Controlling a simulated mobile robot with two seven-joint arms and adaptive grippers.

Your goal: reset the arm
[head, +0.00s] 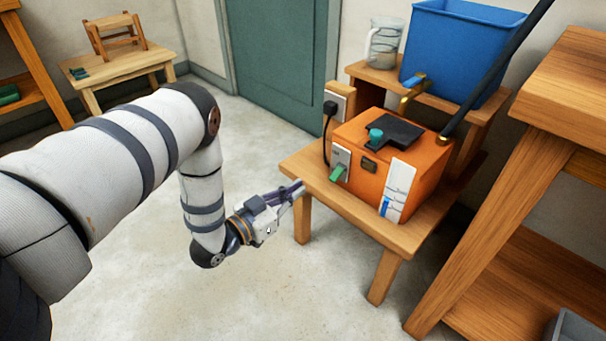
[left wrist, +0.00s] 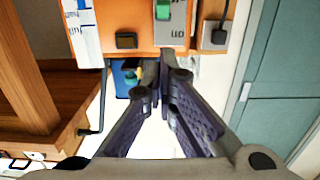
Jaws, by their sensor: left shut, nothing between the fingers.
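My left arm comes in from the left in the head view and bends down at the elbow. Its left gripper (head: 297,190) is shut and empty, just off the left front edge of a low wooden stand. In the left wrist view the fingertips (left wrist: 158,72) are together, below the orange box in the picture. The orange box (head: 370,178) sits on the stand, with a green lever (head: 337,172) on a grey plate. The lever also shows in the left wrist view (left wrist: 162,10). My right gripper is out of view.
The wooden stand (head: 330,194) also bears a blue bin (head: 455,45) and a clear jug (head: 384,42) on its raised back shelf. A wooden shelf unit (head: 500,210) stands at the right. A small table (head: 125,68) is at the back left. The floor between is clear.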

